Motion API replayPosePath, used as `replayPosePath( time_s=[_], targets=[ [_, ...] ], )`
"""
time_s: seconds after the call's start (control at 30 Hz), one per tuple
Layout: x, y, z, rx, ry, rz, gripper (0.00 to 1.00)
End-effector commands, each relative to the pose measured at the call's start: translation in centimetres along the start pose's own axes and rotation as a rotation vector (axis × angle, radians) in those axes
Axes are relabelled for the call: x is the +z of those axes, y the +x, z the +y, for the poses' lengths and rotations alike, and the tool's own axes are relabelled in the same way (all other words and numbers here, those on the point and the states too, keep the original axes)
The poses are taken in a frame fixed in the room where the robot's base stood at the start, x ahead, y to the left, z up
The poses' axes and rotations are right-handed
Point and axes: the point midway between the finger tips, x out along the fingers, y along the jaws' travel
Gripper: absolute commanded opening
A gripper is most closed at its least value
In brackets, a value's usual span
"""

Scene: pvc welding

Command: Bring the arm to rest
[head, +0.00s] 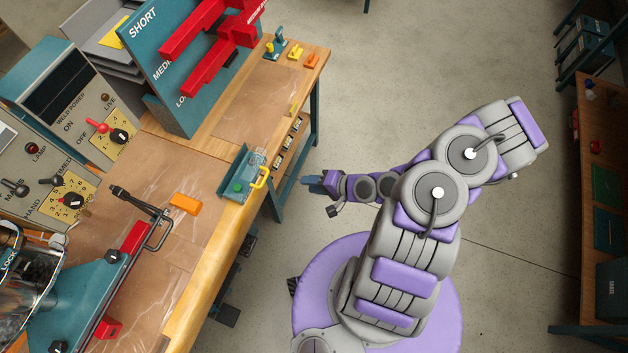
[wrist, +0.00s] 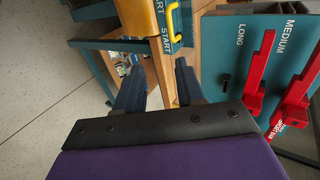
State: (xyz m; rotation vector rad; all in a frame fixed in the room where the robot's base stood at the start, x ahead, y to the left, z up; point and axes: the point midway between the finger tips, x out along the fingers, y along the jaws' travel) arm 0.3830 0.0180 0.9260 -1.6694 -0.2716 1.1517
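My arm is folded over my purple base, with its elbow to the right of the base in the head view. My gripper (head: 312,182) points left toward the workbench (head: 208,258), over the floor just off the bench's edge. In the wrist view my gripper (wrist: 160,82) shows two dark blue fingers standing apart, with nothing between them. The bench edge and a START box with a yellow handle (wrist: 174,22) are seen beyond the fingers.
A teal rack (head: 165,60) holds red pieces. An orange block (head: 185,204) lies on the bench. A second bench (head: 590,250) stands at the right. Floor between is clear.

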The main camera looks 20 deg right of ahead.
Motion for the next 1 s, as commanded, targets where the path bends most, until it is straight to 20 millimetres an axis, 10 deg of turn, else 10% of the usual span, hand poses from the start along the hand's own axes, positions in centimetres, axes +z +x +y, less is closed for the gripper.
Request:
replayPosePath(
  time_s=[1.0],
  targets=[
    [-0.6,-1.7,1.6,0.240,-0.197,-0.130,0.38]
  ],
)
